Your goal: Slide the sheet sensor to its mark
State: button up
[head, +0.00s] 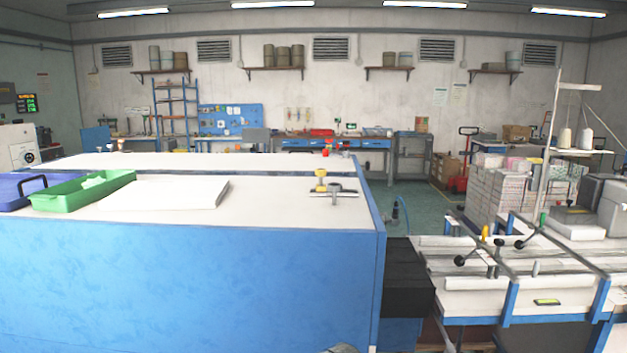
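I cannot tell for sure which part is the sheet sensor. A small fitting with a yellow knob (321,181) stands on a short grey bar (334,194) near the right end of the near white-topped blue cabinet (200,270). On the sewing bench (520,270) at the right, black ball knobs (460,260) and a yellow upright piece (485,233) sit along the rails. A small dark plate with a yellow face (547,302) is on the bench's front edge. No mark can be made out. My gripper is not in view.
A green tray (60,200), a blue bin (15,193) and a stack of white sheets (180,193) lie on the cabinet top. A black box-like part (408,285) fills the gap between cabinet and bench. Open green floor (420,210) lies behind.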

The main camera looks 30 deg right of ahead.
aim_at(320, 172)
jog(key=z, duration=1.8)
jog(key=i, duration=0.4)
jog(key=u, duration=1)
